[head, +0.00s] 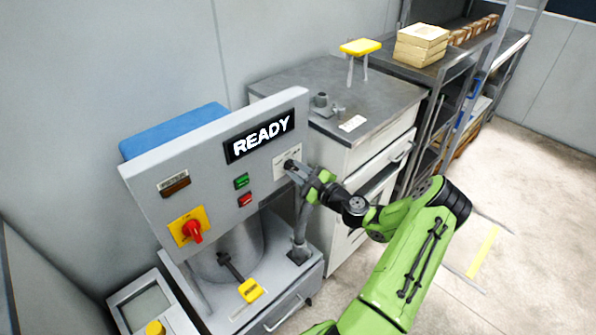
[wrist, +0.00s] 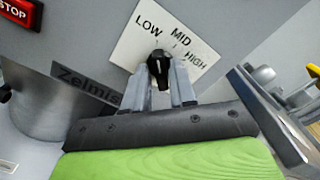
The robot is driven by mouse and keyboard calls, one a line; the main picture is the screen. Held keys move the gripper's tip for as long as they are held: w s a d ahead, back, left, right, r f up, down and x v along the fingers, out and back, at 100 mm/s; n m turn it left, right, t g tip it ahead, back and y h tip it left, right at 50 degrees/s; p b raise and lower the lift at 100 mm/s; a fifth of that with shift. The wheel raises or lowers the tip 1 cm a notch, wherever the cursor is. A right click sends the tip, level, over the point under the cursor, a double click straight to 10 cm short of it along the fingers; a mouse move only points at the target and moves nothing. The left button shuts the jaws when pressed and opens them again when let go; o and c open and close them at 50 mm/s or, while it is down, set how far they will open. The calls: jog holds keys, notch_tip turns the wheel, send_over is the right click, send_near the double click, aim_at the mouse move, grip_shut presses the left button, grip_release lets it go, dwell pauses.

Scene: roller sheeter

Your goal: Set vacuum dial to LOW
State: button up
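The vacuum dial (wrist: 159,70) is a small black knob on a white label (wrist: 129,47) marked LOW, MID and HIGH. In the wrist view the white mark on the knob points up the picture, roughly between LOW and MID; I cannot tell the exact setting. My gripper (wrist: 161,80) has one grey finger on each side of the knob, close against it, and appears shut on it.
The grey panel (head: 150,185) bears a READY display (head: 259,136), a green button (head: 241,181), a red STOP button (head: 245,199) and a red rotary switch (head: 193,232). A cabinet with a steel top (head: 300,82) stands behind, to the right. Floor on the right is open.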

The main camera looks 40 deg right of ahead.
jog(key=shift+o, duration=1)
jog(key=s+p, duration=0.1)
jog(key=s, duration=1.4)
jog(key=shift+s+d, duration=0.2)
jog(key=shift+s, duration=0.2)
